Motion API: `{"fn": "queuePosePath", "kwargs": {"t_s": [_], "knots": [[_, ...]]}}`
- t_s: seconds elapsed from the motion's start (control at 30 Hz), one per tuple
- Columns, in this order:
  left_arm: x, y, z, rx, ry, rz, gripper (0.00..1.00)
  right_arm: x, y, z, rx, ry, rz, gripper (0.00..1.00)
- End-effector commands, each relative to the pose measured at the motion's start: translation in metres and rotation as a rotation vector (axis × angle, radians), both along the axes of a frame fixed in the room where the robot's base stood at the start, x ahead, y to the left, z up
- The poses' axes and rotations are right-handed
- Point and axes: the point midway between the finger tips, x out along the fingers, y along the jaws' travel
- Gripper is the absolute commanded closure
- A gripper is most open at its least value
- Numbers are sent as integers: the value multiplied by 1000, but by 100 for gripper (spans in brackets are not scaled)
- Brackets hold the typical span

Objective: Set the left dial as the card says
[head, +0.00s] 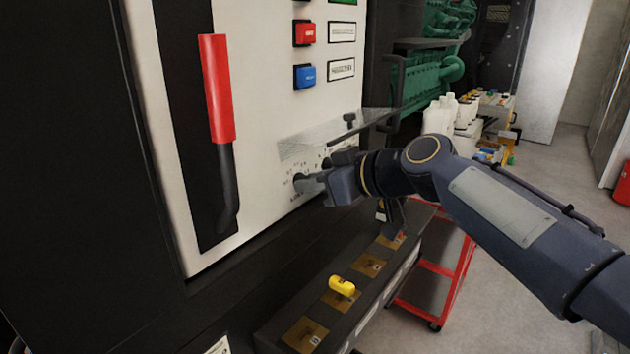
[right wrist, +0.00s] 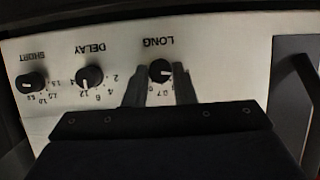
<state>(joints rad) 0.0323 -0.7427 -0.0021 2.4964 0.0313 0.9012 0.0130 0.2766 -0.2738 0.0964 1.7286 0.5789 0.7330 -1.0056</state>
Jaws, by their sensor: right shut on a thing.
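The left dial, a black knob under the word LONG, shows in the right wrist view (right wrist: 160,67), where the panel appears upside down. My right gripper (right wrist: 159,82) has its two fingers on either side of this knob and is shut on it. In the head view my right gripper (head: 306,182) reaches the dial panel from the right and mostly hides the dials. The DELAY dial (right wrist: 89,77) and the SHORT dial (right wrist: 32,83) stand apart from the fingers. I cannot make out which card holds the setting. My left gripper is not in view.
A clear flap (head: 322,138) stands out over the dials. A red-handled lever (head: 217,90) is to the left; red (head: 304,33) and blue (head: 304,76) buttons are above. Below is a ledge with a yellow handle (head: 342,286). A red cart (head: 440,270) stands at right.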

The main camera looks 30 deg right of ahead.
Motion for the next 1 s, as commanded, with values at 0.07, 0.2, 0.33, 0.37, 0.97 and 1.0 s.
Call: {"fn": "queuePosePath", "kwargs": {"t_s": [0.07,0.2,0.33,0.37,0.97,1.0], "knots": [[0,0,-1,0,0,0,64,0,0,0,6,3,0,99],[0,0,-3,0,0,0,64,0,0,-1,35,13,1,99],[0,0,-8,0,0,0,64,1,-1,-2,92,38,0,99],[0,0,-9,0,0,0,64,1,-1,-2,108,45,1,99],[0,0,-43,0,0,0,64,2,-6,-5,610,253,0,99],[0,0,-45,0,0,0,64,3,-6,-5,645,267,0,99]]}}
